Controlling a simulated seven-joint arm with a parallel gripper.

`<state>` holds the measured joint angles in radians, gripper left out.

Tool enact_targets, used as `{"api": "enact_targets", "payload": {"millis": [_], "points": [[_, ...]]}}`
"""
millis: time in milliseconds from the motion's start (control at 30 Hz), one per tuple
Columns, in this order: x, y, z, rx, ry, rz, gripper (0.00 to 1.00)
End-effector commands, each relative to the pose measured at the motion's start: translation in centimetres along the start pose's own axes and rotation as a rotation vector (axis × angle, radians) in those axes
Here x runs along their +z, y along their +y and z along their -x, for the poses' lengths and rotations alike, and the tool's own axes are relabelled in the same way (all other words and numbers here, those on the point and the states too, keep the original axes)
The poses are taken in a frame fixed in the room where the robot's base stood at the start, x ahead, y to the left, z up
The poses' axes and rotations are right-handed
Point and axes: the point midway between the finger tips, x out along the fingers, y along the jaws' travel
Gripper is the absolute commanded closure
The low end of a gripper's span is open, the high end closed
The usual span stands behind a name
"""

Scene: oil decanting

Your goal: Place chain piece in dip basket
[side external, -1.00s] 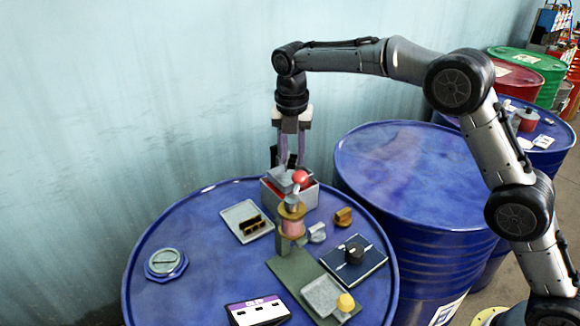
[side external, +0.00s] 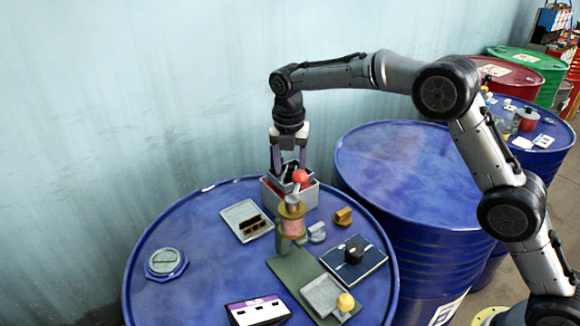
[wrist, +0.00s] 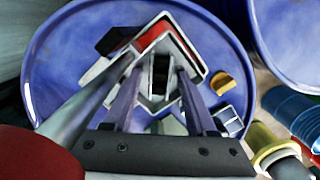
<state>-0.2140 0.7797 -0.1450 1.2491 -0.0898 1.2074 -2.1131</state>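My gripper (side external: 289,169) points down over a light grey box (side external: 305,199) with red inside, on the blue drum. In the wrist view, the fingers of my gripper (wrist: 157,83) stand apart, with a pale square-walled holder and a dark slot between and beyond them. The holder looks like the dip basket, but I cannot be sure. A dark piece (side external: 290,173) shows between the fingertips at the box; I cannot tell whether it is the chain piece. A grey tray (side external: 238,213) left of the box holds dark and brass-coloured blocks.
An ochre block (side external: 343,216), a grey block (side external: 317,232) and a dark blue board with a knob (side external: 370,256) lie to the right.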

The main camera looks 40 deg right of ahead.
Motion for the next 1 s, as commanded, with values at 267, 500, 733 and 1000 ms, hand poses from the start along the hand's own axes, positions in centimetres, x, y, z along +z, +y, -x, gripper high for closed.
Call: {"api": "enact_targets", "payload": {"millis": [267, 500, 733, 1000], "points": [[0.0, 0.0, 0.0, 0.0, 0.0, 0.0, 0.38], [0.1, 0.1, 2.1, 0.005, -0.003, 0.0, 0.38], [0.1, 0.1, 6.8, 0.005, -0.002, 0.0, 0.38], [0.0, 0.1, 11.2, 0.002, -0.001, 0.0, 0.38]]}}
